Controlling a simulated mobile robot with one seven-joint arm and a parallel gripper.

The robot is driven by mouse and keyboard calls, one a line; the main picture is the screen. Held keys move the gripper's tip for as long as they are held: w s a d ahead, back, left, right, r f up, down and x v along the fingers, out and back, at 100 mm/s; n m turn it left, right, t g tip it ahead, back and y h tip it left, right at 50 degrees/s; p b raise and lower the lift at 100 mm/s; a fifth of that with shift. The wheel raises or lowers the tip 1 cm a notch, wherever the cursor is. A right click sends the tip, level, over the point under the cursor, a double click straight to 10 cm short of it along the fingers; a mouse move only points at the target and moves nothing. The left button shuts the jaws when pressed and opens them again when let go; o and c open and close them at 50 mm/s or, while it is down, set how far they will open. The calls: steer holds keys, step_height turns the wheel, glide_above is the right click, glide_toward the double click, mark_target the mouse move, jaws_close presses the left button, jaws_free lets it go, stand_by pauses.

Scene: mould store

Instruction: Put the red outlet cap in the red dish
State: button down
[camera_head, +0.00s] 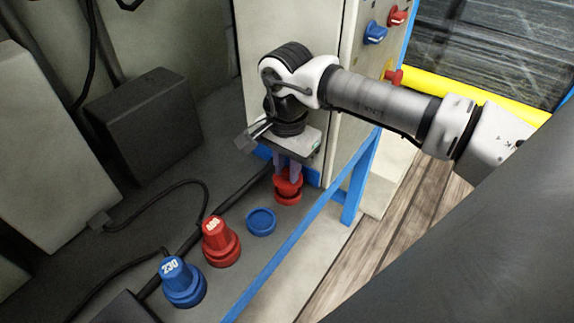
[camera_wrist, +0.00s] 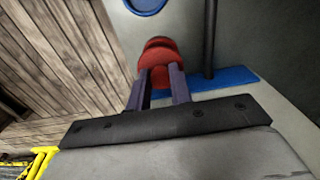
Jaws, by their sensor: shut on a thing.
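My gripper (camera_head: 288,178) points down beside the pale cabinet and is shut on a red piece, which I take to be the red outlet cap (camera_head: 287,186). In the wrist view the red cap (camera_wrist: 160,58) shows between and beyond the two fingertips (camera_wrist: 160,72). Right under the cap in the head view is a second red round part, which looks like the red dish (camera_head: 288,199). The cap overlaps it in the picture, and I cannot tell whether they touch. The fingers and cap hide most of the dish.
A blue dish (camera_head: 261,222) lies left of the red one. A red piece marked 400 (camera_head: 221,241) and a blue one marked 230 (camera_head: 182,282) stand farther left. A blue rail (camera_head: 300,239) edges the bench. Cables lie behind. The pale cabinet (camera_head: 290,30) is close behind my gripper.

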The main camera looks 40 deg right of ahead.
steer(key=shift+f+b, duration=0.75)
stand_by(0.8)
steer(key=c, duration=0.8)
jaws_free()
steer(key=shift+o, duration=0.2)
steer(key=shift+r, duration=0.15)
steer(key=shift+r+p, duration=2.6)
steer(key=shift+r, duration=1.05)
